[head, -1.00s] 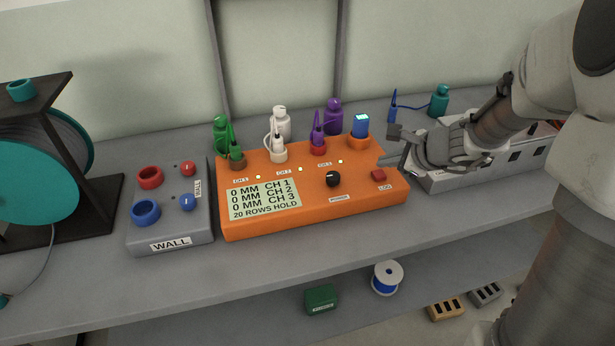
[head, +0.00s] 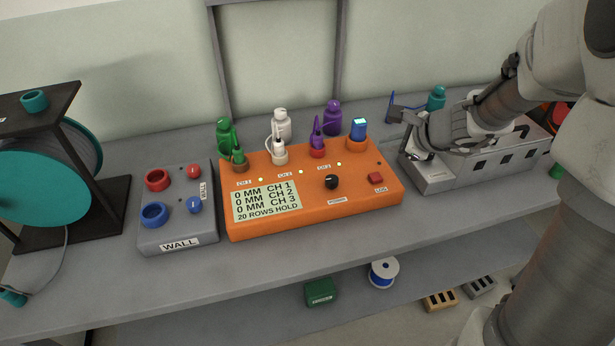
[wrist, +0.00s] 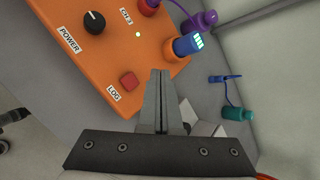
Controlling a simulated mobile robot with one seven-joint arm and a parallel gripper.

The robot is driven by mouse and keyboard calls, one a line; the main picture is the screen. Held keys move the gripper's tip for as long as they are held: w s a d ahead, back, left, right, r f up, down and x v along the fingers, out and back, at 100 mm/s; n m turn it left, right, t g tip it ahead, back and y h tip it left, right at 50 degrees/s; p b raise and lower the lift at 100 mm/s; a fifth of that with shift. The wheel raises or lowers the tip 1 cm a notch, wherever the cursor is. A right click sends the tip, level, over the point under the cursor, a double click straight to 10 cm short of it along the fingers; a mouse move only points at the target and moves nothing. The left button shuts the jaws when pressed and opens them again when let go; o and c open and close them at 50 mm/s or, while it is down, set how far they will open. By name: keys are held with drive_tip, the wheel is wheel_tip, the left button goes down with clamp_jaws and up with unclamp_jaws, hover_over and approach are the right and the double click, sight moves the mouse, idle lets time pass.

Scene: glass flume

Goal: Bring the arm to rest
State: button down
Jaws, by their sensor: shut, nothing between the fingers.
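My gripper (wrist: 161,90) is shut and empty. In the wrist view its fingers lie together, beside the right end of the orange logger box (wrist: 85,45), near its red LOG button (wrist: 129,79). In the head view my gripper (head: 397,140) is above the bench, between the orange box (head: 315,213) and the long grey box (head: 470,172). My wrist hides part of the grey box. The fingertips are small and hard to make out there.
The orange box holds green, white and purple plugs and a blue stick (head: 358,129) with a lit screen. A grey WALL box (head: 178,232) and a teal reel (head: 40,185) stand left. A teal bottle (head: 436,98) stands behind my arm.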

idle(0.6)
drive_tip(key=s+a+r+n+g+p, duration=0.2)
drive_tip(key=s+a+r+n+p, duration=0.3)
drive_tip(key=s+r+n, duration=0.55)
drive_tip(key=s+d+r+n+h+p, duration=0.1)
drive_tip(key=s+d+r+n+h, duration=0.1)
drive_tip(key=s+n, duration=0.3)
drive_tip(key=s+d+r+n+h+p, duration=0.1)
drive_tip(key=s+r+n, duration=0.3)
drive_tip(key=s, duration=0.6)
drive_tip(key=shift+s+d+r+n+h, duration=0.35)
drive_tip(key=shift+d+n+h, duration=0.25)
drive_tip(key=shift+n+h, duration=0.2)
drive_tip(key=shift+w+a, duration=0.1)
